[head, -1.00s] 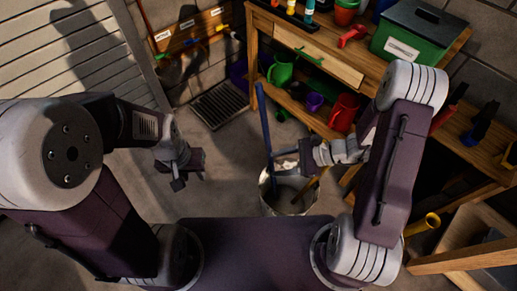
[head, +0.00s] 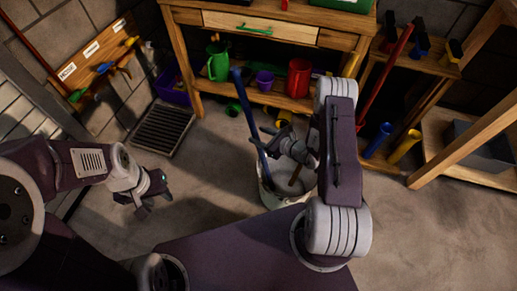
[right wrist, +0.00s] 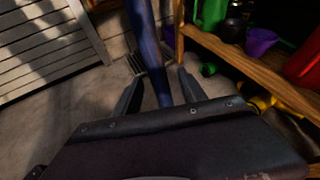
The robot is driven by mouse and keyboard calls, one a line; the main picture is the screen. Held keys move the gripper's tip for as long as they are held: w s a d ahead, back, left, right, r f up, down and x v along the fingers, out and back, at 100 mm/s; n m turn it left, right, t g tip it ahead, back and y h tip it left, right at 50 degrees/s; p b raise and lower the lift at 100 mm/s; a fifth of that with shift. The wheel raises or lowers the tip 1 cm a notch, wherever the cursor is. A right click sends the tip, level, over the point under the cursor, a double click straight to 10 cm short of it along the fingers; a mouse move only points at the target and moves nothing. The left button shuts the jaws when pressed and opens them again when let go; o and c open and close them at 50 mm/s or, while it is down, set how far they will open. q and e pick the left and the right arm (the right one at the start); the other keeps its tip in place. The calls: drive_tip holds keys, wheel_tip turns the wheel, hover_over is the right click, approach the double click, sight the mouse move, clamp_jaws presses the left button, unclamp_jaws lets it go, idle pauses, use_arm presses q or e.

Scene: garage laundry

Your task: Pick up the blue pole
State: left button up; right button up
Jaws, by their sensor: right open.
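The blue pole (head: 249,118) stands tilted in a pale bucket (head: 276,198), its upper end leaning left and its lower end hidden inside. My right gripper (head: 262,143) is at the pole's middle, above the bucket. In the right wrist view the blue pole (right wrist: 149,45) runs down between the two spread fingers of the right gripper (right wrist: 158,92); I cannot tell whether either finger touches it. My left gripper (head: 143,207) hangs over the floor to the left, away from the pole, and appears empty.
A brown stick (head: 296,174) also stands in the bucket. Behind is a wooden workbench (head: 290,98) with a green watering can (head: 218,62) and a red jug (head: 299,77) on its shelf. A floor grate (head: 161,129) lies back left. Yellow and blue tubes stand at the right.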

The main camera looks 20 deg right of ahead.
drive_tip(key=shift+w+a+f+b, duration=0.2)
drive_tip(key=shift+w+f+b, duration=0.05)
drive_tip(key=shift+b, duration=0.1)
drive_tip(key=b+x, duration=0.1)
drive_tip(key=x, duration=0.3)
drive_tip(key=shift+w+a+r+b, duration=0.1)
drive_tip(key=shift+b, duration=0.2)
clamp_jaws()
idle(0.8)
